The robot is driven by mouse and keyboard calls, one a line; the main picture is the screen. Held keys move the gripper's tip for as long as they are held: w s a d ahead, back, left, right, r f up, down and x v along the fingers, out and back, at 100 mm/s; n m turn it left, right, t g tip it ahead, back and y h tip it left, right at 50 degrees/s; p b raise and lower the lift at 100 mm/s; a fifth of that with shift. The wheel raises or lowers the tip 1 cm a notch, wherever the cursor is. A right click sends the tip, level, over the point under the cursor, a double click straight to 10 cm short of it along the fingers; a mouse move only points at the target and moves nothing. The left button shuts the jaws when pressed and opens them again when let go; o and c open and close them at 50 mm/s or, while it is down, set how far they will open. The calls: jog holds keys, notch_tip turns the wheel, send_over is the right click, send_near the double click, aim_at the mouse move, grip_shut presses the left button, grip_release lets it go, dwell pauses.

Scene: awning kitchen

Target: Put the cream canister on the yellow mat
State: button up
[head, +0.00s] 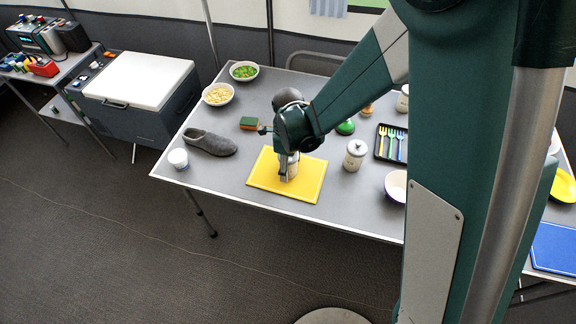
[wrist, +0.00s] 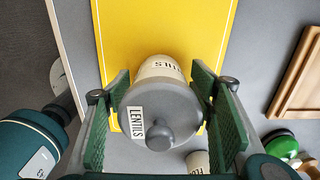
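A cream canister with a grey lid and a LENTILS label (wrist: 160,115) is between the two green fingers of my gripper (wrist: 163,100) in the wrist view. The fingers lie close along both its sides and appear shut on it. In the head view my gripper (head: 288,165) points down over the yellow mat (head: 262,178), and the canister (head: 293,171) is upright under it, partly hidden by the fingers. Its base is over the mat; I cannot tell whether it touches. The yellow mat (wrist: 160,25) also shows behind the canister in the wrist view.
Another pale canister (head: 354,156) stands right of the mat. A grey shoe (head: 209,143) and a white cup (head: 178,158) are to the left. A brush (head: 250,124) lies behind the mat. A cutlery tray (head: 391,143) and a bowl (head: 396,186) are further right.

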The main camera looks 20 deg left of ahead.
jog(key=shift+r, duration=0.1)
jog(key=shift+r+p, duration=1.35)
jog(key=shift+r, duration=4.7)
jog(key=shift+d+r, duration=0.3)
jog(key=s+d+r+n+t+y, duration=0.15)
jog(key=d+r+n, duration=0.25)
jog(key=d+r, duration=0.45)
jog(key=d+r+n+t+h, duration=0.15)
jog(key=d+r+n, duration=0.35)
jog(key=d, duration=0.7)
jog(key=s+d+r+n+t, duration=0.1)
jog(key=s+d+r+n, duration=0.1)
jog(key=d, duration=0.4)
jog(key=s+d+r+n+t, duration=0.1)
jog(key=s+d+r+n, duration=0.1)
jog(key=s+d+n, duration=0.2)
jog(key=s+d+r+n+t, duration=0.2)
jog(key=s+d, duration=0.3)
jog(key=d, duration=0.3)
jog(key=shift+s+d+r+n, duration=0.2)
jog(key=shift+s+r+n, duration=0.2)
jog(key=shift+n, duration=0.1)
